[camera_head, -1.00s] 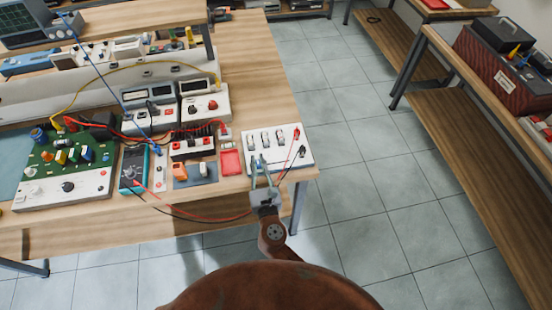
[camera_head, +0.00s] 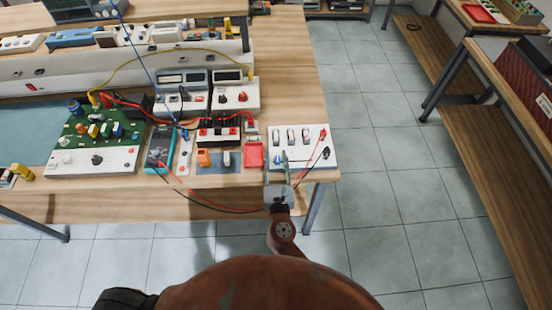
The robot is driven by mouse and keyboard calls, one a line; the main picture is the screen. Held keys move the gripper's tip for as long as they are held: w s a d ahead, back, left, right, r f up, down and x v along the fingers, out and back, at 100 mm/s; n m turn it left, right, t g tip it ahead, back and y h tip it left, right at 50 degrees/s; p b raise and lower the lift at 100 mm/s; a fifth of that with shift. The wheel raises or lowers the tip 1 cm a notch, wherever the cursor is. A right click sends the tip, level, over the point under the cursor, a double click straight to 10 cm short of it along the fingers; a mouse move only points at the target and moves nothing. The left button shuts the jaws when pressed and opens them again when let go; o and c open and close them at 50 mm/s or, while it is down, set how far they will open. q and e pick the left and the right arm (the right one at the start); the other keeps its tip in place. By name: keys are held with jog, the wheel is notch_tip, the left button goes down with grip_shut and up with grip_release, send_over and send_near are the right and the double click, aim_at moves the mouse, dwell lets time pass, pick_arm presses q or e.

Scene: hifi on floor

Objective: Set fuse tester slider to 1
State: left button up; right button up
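A white panel (camera_head: 313,142) lies at the right front corner of the wooden table, with several upright grey-and-white parts in a row and red and black probe leads on it. It looks like the fuse tester, but I cannot read its label or any slider mark. My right gripper (camera_head: 277,164) is at the panel's front left edge, pointing away from me. My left gripper is not in view.
Red and black leads hang over the table's front edge. Tiled floor (camera_head: 385,190) is open to the right.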

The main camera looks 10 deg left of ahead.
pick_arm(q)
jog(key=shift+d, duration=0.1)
pick_arm(e)
jog(key=v, duration=1.2)
